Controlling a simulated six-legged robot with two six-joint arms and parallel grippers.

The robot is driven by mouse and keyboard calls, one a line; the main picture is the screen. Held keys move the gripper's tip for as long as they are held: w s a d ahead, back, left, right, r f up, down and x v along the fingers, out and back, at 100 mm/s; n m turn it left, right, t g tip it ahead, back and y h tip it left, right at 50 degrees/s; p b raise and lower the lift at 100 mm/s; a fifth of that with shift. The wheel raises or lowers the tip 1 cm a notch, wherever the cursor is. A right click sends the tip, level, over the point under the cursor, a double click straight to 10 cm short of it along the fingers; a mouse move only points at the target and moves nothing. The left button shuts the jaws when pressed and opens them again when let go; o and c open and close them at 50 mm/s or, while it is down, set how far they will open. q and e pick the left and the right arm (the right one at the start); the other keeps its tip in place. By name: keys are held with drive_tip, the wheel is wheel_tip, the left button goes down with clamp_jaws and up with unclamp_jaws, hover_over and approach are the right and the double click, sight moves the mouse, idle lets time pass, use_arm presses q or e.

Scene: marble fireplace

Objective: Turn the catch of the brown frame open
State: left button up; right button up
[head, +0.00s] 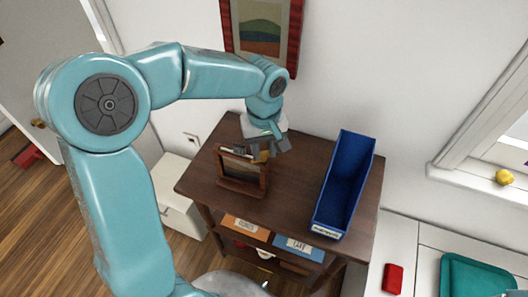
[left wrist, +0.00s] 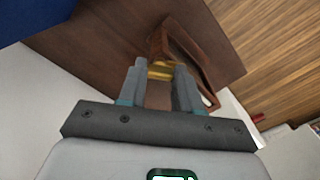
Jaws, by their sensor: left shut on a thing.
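The brown frame (head: 228,184) stands upright on the dark wooden table, near its left side. In the left wrist view the frame (left wrist: 192,48) shows at a slant just beyond the fingers. My left gripper (head: 262,150) comes down from above and behind the frame's top edge. In the left wrist view its two fingers (left wrist: 161,69) are closed on a small brass-yellow piece, the catch (left wrist: 160,72), at the frame's back. The fingers hide part of the catch, so its exact angle is hard to tell. My right gripper is not in view.
A long blue bin (head: 343,185) stands on the right of the table (head: 296,165). Labelled orange (head: 246,229) and blue (head: 299,249) boxes sit on the shelf below. A red-framed picture (head: 262,35) hangs on the wall behind. Bare tabletop lies between frame and bin.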

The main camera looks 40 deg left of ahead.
sight(264, 153)
use_arm(q)
drive_tip(key=n+b, duration=0.2)
drive_tip(key=n, duration=0.3)
drive_tip(key=shift+f+n, duration=0.1)
drive_tip(key=shift+n, duration=0.3)
drive_tip(key=n+b, duration=0.1)
drive_tip(key=n, duration=0.4)
drive_tip(key=shift+b, duration=0.35)
drive_tip(key=shift+n, duration=0.3)
drive_tip(key=o, duration=1.1)
drive_tip(key=shift+c, duration=0.2)
wheel_tip(264, 153, up, 16)
drive_tip(key=p, duration=0.2)
drive_tip(key=shift+r, duration=0.25)
